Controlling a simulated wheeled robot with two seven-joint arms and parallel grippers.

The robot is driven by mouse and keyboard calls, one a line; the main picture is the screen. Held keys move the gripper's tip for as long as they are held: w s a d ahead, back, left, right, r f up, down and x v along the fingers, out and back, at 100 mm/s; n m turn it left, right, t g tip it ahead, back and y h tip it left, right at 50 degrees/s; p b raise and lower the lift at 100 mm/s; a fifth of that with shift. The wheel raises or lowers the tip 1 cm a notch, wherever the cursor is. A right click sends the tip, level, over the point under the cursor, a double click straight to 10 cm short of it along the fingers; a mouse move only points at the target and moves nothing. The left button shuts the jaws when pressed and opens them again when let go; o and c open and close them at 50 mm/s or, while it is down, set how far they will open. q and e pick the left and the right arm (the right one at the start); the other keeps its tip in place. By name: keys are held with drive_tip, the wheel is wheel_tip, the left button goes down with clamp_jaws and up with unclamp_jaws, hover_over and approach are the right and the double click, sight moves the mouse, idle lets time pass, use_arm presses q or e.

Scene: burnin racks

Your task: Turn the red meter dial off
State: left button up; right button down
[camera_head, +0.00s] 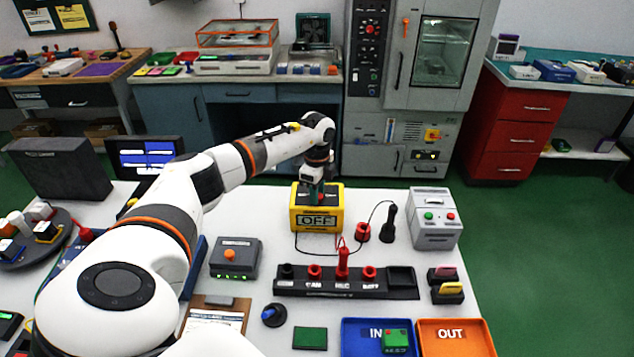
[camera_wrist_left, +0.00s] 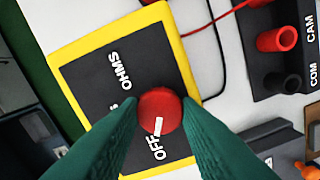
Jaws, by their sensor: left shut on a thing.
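The yellow meter (camera_head: 296,222) stands on the white table, and its front display reads OFF. In the left wrist view its black face (camera_wrist_left: 95,85) has the printed words OFF and OHMS and one partly hidden marking. The round red dial (camera_wrist_left: 160,110) sits on that face, with its white pointer mark toward the word OFF. My left gripper (camera_head: 319,192) reaches down onto the meter from above. In the left wrist view its green fingers (camera_wrist_left: 160,112) are shut on the red dial, one on each side. My right gripper is out of view.
A black socket strip (camera_head: 345,291) with red and black plugs lies in front of the meter. A grey box with an orange knob (camera_head: 235,259) is front left. A grey button box (camera_head: 434,235) is at right. Blue IN and orange OUT trays (camera_head: 455,350) are at the front edge.

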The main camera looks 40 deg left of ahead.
use_arm(q)
drive_tip(key=o, duration=1)
drive_tip(key=shift+c, duration=0.2)
drive_tip(key=shift+r, duration=0.1)
wheel_tip(320, 180, up, 12)
drive_tip(key=b, duration=0.3)
